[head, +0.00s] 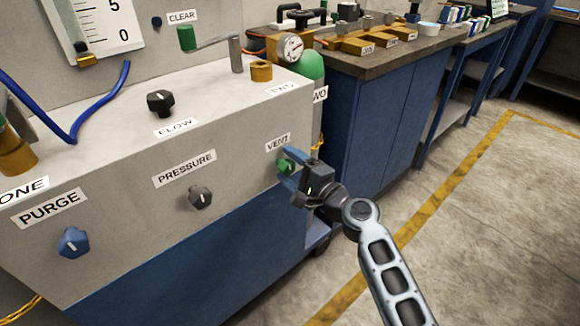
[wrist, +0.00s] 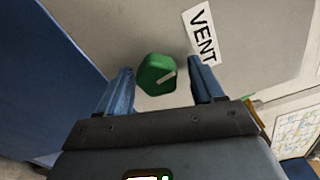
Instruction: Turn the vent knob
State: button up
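The green vent knob (head: 284,165) sits on the grey panel's front face under the VENT label (head: 278,143). My gripper (head: 287,168) reaches in from the right at the panel. In the wrist view my gripper (wrist: 163,84) is open, with a gap between the knob and each finger. The VENT label (wrist: 203,35) is beyond the right finger.
A grey pressure knob (head: 200,198), a blue purge knob (head: 73,242) and a black flow knob (head: 160,102) are on the same cabinet. A green cylinder with a gauge (head: 292,47) stands behind. The floor at right is clear.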

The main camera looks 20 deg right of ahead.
jog(key=v, duration=0.7)
jog(key=shift+s, duration=0.4)
jog(key=w+a+n+b, duration=0.1)
jog(key=w+n, duration=0.1)
jog(key=n, duration=0.2)
jog(key=w+a+n+b, duration=0.1)
jog(key=w+n+b, duration=0.1)
jog(key=n, duration=0.3)
jog(key=w+a+n+b, duration=0.1)
jog(key=w+n, duration=0.2)
jog(key=n, duration=0.1)
jog(key=shift+w+r+n+b, duration=0.1)
jog(key=shift+w+n+b, duration=0.05)
jog(key=shift+n+b, duration=0.25)
jog(key=shift+d, duration=0.1)
